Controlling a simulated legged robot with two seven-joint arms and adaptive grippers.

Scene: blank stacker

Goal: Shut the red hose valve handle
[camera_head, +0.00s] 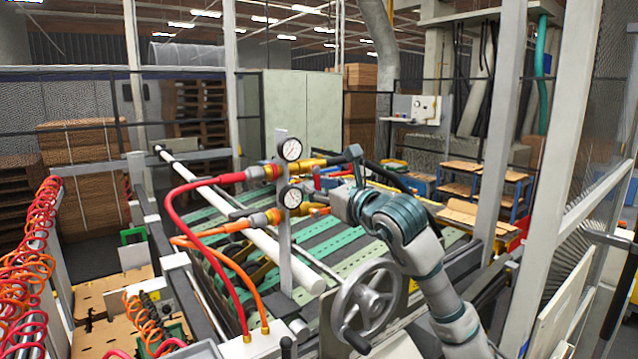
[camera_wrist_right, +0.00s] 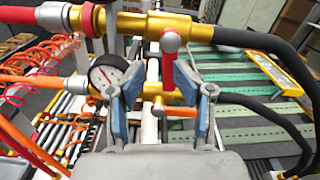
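The red hose (camera_head: 195,184) runs up to the upper yellow valve pipe (camera_head: 305,163), which also shows in the right wrist view (camera_wrist_right: 190,28). Its red handle (camera_wrist_right: 168,58) points down from a round pivot, crosswise to the pipe. My right gripper (camera_wrist_right: 161,82) is open, with one blue finger on each side of the handle's lower part; I cannot tell whether either finger touches it. In the head view my right gripper (camera_head: 342,200) is beside the valves, its fingers partly hidden. My left gripper is not in view.
A pressure gauge (camera_head: 290,150) sits above a second one (camera_head: 291,197). A grey handwheel (camera_head: 368,300) stands below my right arm.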

